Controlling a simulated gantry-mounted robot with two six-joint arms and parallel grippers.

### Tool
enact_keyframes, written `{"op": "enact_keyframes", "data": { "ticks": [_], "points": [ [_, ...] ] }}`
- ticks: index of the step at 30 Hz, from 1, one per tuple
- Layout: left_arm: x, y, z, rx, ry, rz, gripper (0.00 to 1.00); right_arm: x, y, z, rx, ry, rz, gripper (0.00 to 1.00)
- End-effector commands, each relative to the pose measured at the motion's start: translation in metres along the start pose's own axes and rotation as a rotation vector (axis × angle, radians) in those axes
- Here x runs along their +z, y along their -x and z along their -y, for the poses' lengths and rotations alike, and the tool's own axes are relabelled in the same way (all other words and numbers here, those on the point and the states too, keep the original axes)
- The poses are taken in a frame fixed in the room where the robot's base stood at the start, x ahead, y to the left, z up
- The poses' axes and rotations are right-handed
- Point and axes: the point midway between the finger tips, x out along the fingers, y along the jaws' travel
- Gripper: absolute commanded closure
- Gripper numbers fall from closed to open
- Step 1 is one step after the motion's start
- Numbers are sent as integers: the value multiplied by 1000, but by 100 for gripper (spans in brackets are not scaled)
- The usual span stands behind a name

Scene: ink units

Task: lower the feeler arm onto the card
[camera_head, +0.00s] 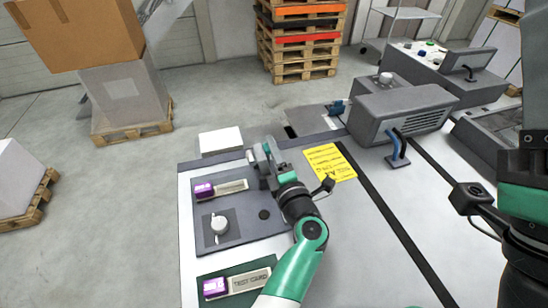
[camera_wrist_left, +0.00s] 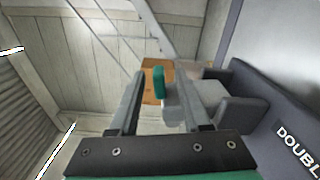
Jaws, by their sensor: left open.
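A cream test card (camera_head: 233,187) with a purple end lies on the dark grey plate (camera_head: 243,228) of the white-topped bench. A small green tab (camera_wrist_left: 159,82), which looks like the feeler arm's grip, stands between the jaws of my left gripper (camera_wrist_left: 153,105). In the head view my left gripper (camera_head: 262,160) is at the plate's back right corner, right of the card. Its jaws are open, one on each side of the tab. My gripper hides most of the feeler arm, so I cannot tell its exact tilt. My right gripper is out of view.
A second card (camera_head: 250,281) lies on a green mat in front. A yellow note (camera_head: 330,163) and a grey machine (camera_head: 405,112) are to the right. A panel reads DOUBLE (camera_wrist_left: 297,150).

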Motion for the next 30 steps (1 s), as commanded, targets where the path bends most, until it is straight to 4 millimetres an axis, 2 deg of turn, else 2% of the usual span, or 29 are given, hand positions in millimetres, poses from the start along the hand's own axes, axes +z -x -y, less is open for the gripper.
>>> {"op": "enact_keyframes", "data": {
  "ticks": [6,14,30],
  "points": [
    [0,0,-1,0,0,0,54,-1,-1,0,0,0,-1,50],
    [0,0,-1,0,1,0,100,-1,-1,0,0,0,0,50],
    [0,0,-1,0,1,0,100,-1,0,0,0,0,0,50]
  ]
}}
